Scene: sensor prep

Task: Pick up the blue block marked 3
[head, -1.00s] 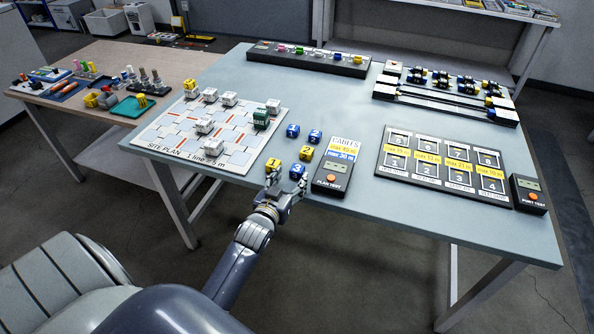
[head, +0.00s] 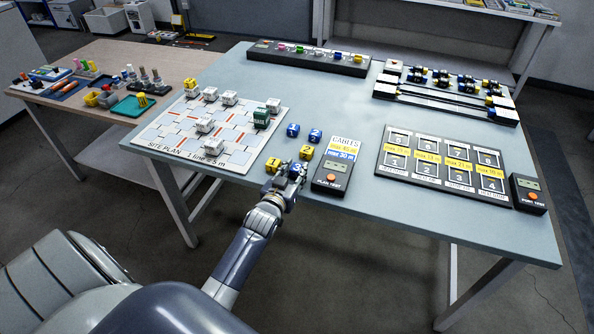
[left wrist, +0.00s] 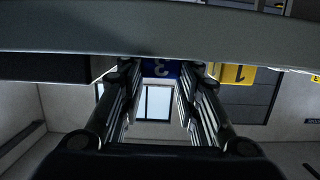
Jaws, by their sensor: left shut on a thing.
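My left gripper (head: 290,173) is at the table's front edge, shut on the blue block marked 3 (head: 297,167). The gripper hides most of that block in the head view. In the left wrist view the block's blue face with its 3 (left wrist: 160,68) shows between the two fingers (left wrist: 160,95). I cannot tell whether the block is clear of the tabletop. A yellow block marked 1 (head: 273,165) sits close on the left of the gripper. It also shows in the left wrist view (left wrist: 232,73), outside the fingers. My right gripper is not in view.
A yellow block marked 2 (head: 306,152) and two blue blocks, one left (head: 292,130) and one right (head: 315,136), stand behind. The site plan board (head: 160,138) with white blocks lies left. Bare tabletop (head: 330,95) lies farther back.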

